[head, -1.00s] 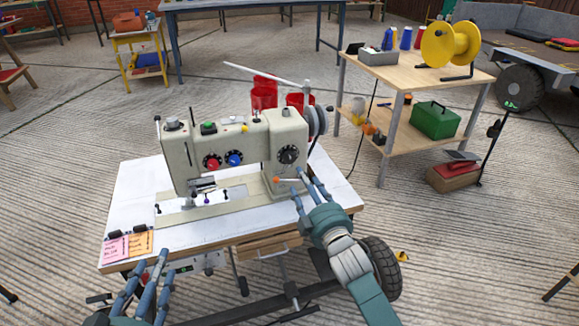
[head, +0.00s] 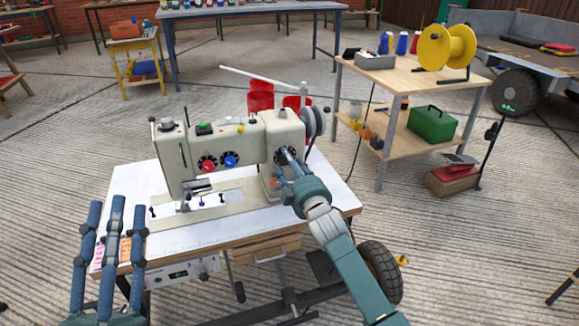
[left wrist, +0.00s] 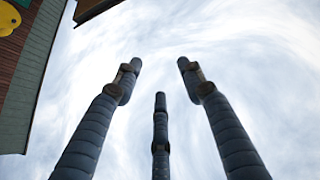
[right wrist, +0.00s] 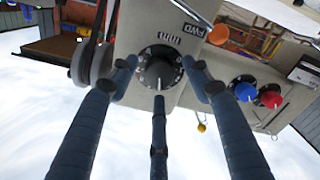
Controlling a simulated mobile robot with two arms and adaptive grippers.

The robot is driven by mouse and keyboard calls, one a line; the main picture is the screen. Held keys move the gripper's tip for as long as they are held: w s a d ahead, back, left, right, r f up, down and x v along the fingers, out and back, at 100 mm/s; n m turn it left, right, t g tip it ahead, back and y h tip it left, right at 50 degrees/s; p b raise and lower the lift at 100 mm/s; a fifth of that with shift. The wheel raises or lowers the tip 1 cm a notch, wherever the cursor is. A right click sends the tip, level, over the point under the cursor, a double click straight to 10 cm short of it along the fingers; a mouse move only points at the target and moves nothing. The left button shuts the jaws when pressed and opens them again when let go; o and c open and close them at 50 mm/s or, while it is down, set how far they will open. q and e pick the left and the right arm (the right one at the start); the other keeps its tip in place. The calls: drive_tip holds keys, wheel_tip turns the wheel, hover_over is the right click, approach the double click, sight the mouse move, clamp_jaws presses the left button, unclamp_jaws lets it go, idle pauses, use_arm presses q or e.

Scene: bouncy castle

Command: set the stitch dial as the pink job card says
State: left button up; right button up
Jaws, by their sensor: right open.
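The stitch dial seems to be the black dial with white marks (right wrist: 158,72) at the right end of the cream sewing machine (head: 240,150). My right gripper (right wrist: 160,85) is open, its fingers spread around that dial; I cannot tell whether they touch it. In the head view the same gripper (head: 286,168) partly hides the dial. The pink job card (head: 101,254) lies at the table's front left corner, mostly hidden behind the fingers of my left gripper (head: 115,206); its writing is unreadable. My left gripper is open and empty, fingers pointing up (left wrist: 160,80).
A red knob (head: 207,164) and a blue knob (head: 231,161) sit on the machine front. An orange card (head: 125,248) lies beside the pink one. A wooden shelf table (head: 420,72) with a yellow reel (head: 447,47) stands at the back right.

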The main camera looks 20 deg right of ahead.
use_arm(q)
drive_tip(key=shift+s+r, duration=0.15)
drive_tip(key=shift+r, duration=0.1)
use_arm(e)
drive_tip(key=shift+w, duration=0.15)
drive_tip(key=c, duration=1.2)
use_arm(q)
drive_tip(key=w+f+g+y+p, duration=0.2)
drive_tip(key=w+f+g+p, duration=0.3)
drive_tip(key=f, duration=0.6)
drive_tip(key=s+a+f+g+y, duration=0.1)
drive_tip(key=s+f+g, duration=0.1)
drive_tip(key=f, duration=0.5)
drive_tip(key=s+a+f+g+y, duration=0.1)
drive_tip(key=s+a+f+g, duration=0.1)
drive_tip(key=f+g, duration=0.3)
drive_tip(key=shift+s+f+n, duration=0.3)
drive_tip(key=shift+s+f, duration=0.2)
drive_tip(key=shift+f, duration=0.45)
use_arm(e)
drive_tip(key=shift+o, duration=0.2)
drive_tip(key=shift+m, duration=3)
use_arm(q)
drive_tip(key=shift+a, duration=0.1)
use_arm(e)
drive_tip(key=o, duration=1.2)
drive_tip(key=shift+c, duration=0.2)
